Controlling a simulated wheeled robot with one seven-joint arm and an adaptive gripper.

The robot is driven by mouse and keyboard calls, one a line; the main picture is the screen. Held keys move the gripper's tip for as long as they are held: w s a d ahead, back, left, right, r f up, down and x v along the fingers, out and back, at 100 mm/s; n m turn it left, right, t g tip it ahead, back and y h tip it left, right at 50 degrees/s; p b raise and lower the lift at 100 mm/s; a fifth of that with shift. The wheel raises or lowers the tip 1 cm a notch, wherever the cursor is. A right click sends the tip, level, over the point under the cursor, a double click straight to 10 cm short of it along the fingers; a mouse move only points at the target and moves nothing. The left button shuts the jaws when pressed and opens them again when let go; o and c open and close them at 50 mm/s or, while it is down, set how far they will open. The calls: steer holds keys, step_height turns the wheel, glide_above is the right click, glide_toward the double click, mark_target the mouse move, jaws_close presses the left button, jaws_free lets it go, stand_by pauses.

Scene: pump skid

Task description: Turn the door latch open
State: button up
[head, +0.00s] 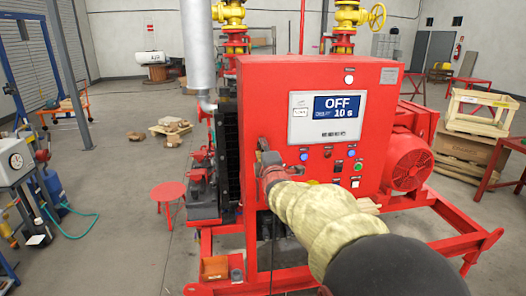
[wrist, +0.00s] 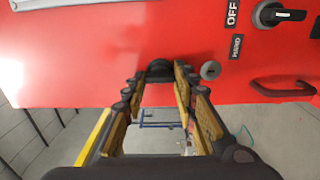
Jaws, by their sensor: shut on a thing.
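The red control cabinet (head: 335,80) stands ahead, its door facing me. My gripper (head: 268,163) is at the left part of the door, below the display, with my arm reaching in from the lower right. In the wrist view, my gripper (wrist: 160,76) has its two yellow-and-black fingers on either side of a dark rounded latch (wrist: 158,67) at the edge of the red door (wrist: 100,60). It is shut on the latch. The fingers and arm hide most of the latch, so its angle cannot be told. The door looks closed.
A round lock (wrist: 210,70), a black selector switch (wrist: 275,14) and a red handle (wrist: 284,87) are close to the fingers. The display (head: 327,117) reads OFF 10 s. A red motor (head: 407,160) sits right of the cabinet; a red stool (head: 168,191) stands left.

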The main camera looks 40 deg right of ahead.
steer(key=o, duration=1.2)
steer(key=shift+c, duration=0.2)
steer(key=v, duration=1.2)
